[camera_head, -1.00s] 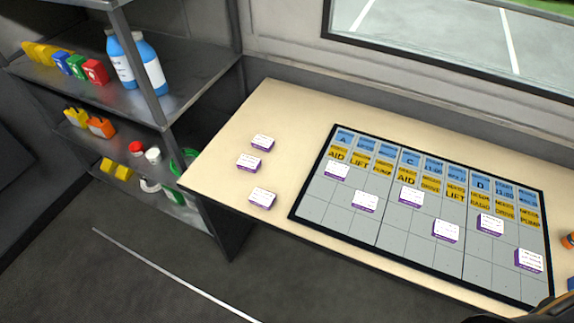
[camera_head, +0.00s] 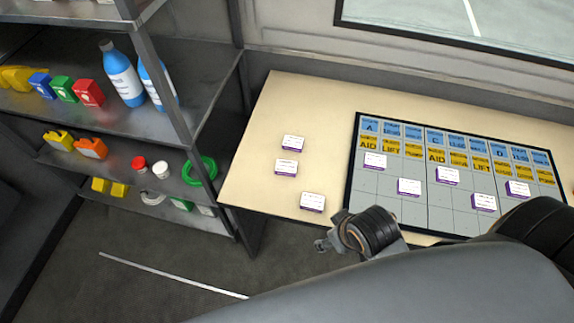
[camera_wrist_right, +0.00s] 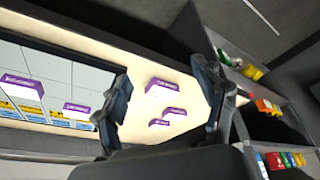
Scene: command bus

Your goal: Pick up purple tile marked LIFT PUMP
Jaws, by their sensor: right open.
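Three white-topped, purple-edged tiles lie loose on the cream table left of the board: a back one (camera_head: 293,143), a middle one (camera_head: 286,167) and a front one (camera_head: 312,202). Their print is too small to read, so I cannot tell which says LIFT PUMP. In the right wrist view, three loose tiles (camera_wrist_right: 167,87) show beyond and between the fingers. My right gripper (camera_wrist_right: 162,78) is open and empty, apart from the tiles. In the head view, its arm covers the lower right and the wrist end is near the table's front edge. My left gripper is not in view.
A black-framed grid board (camera_head: 352,150) with blue and yellow labels and several purple-edged tiles lies on the table (camera_head: 262,120). A metal shelf unit (camera_head: 205,100) with bottles and coloured containers stands at left. Table around the loose tiles is clear.

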